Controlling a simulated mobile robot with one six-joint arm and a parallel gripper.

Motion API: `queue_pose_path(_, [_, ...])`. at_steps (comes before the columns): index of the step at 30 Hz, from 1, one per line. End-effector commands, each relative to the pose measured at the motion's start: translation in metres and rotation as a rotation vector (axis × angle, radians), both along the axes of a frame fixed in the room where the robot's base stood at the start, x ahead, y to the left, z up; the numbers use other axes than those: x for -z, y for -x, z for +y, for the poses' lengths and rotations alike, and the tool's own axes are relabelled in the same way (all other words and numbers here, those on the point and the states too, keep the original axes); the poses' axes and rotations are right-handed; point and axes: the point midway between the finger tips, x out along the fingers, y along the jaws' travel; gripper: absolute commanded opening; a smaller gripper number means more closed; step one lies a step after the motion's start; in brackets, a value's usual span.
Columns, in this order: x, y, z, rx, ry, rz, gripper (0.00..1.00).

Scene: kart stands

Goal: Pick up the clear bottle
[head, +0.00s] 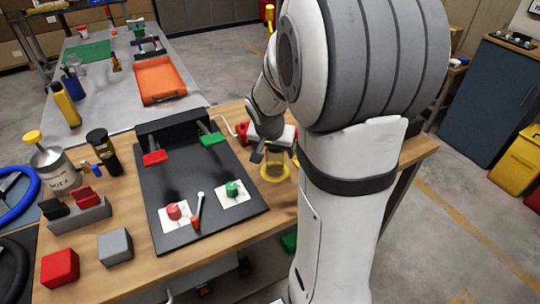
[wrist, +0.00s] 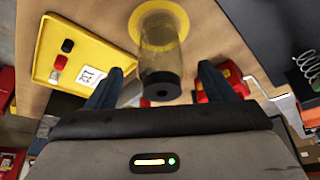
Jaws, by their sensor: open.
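The clear bottle (wrist: 160,42) has a black cap (wrist: 160,86) and stands on a yellow ring (wrist: 134,24) on the wooden bench. In the head view the bottle (head: 273,160) is partly hidden by my arm and gripper, and the yellow ring (head: 275,177) shows around its base. My gripper (wrist: 160,70) is open, with one dark finger on each side of the bottle in the wrist view. Its fingers appear apart from the bottle, with nothing held. In the head view my gripper (head: 268,150) is just above and beside the bottle.
A yellow tray (wrist: 62,90) with small black and red pieces lies left of the bottle in the wrist view. A red object (wrist: 222,82) is close to the right finger. In the head view a black board (head: 180,195) with levers and knobs covers the bench's middle.

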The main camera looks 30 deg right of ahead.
Motion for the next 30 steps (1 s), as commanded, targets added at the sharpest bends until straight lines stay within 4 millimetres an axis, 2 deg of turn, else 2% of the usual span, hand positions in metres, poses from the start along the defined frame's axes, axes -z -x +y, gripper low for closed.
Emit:
queue_pose_path(9, [0.039,-0.012,-0.009,-0.001,-0.001,0.003,0.76])
queue_pose_path(18, [0.042,-0.013,-0.010,-0.002,-0.001,0.001,0.76])
queue_pose_path(30, [0.042,-0.013,-0.009,-0.004,0.000,0.001,0.43])
